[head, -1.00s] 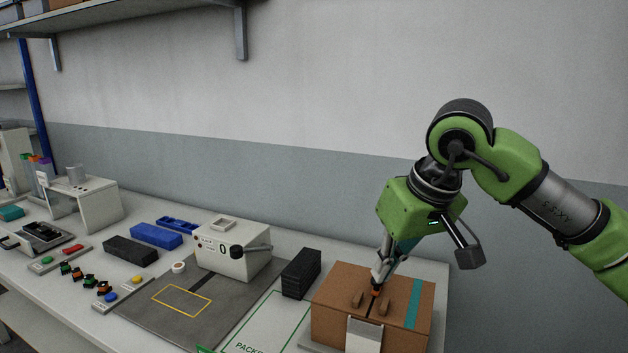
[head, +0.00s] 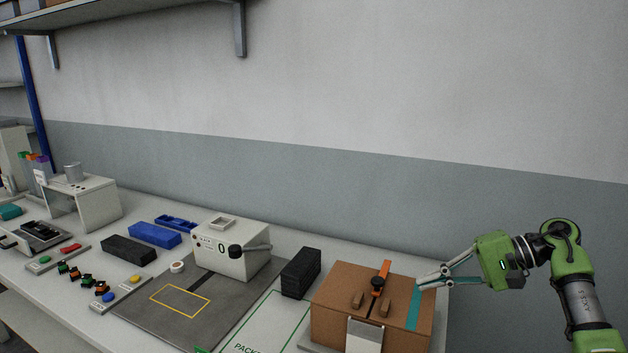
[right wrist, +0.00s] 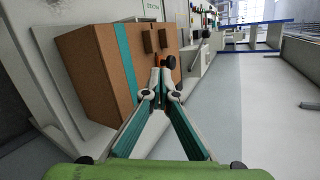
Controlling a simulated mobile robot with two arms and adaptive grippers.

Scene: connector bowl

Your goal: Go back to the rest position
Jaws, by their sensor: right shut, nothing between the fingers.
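My right gripper (head: 421,283) is shut and empty, at the right side of the brown box in the head view. Its shut fingertips also show in the right wrist view (right wrist: 160,75), in front of the box in that picture. The green right arm comes in from the lower right. The brown box (head: 333,324) stands at the right end of the bench, with a teal stripe, two small brown handles and an orange and black piece (head: 380,278) on its top. Whether the fingers touch the box is hard to tell. My left gripper is not in view.
A black block (head: 301,273) stands left of the box. A white machine with a lever (head: 232,250) stands on a dark mat (head: 150,317). Several buttons and connectors lie further left. Right of the bench is open room before the grey wall.

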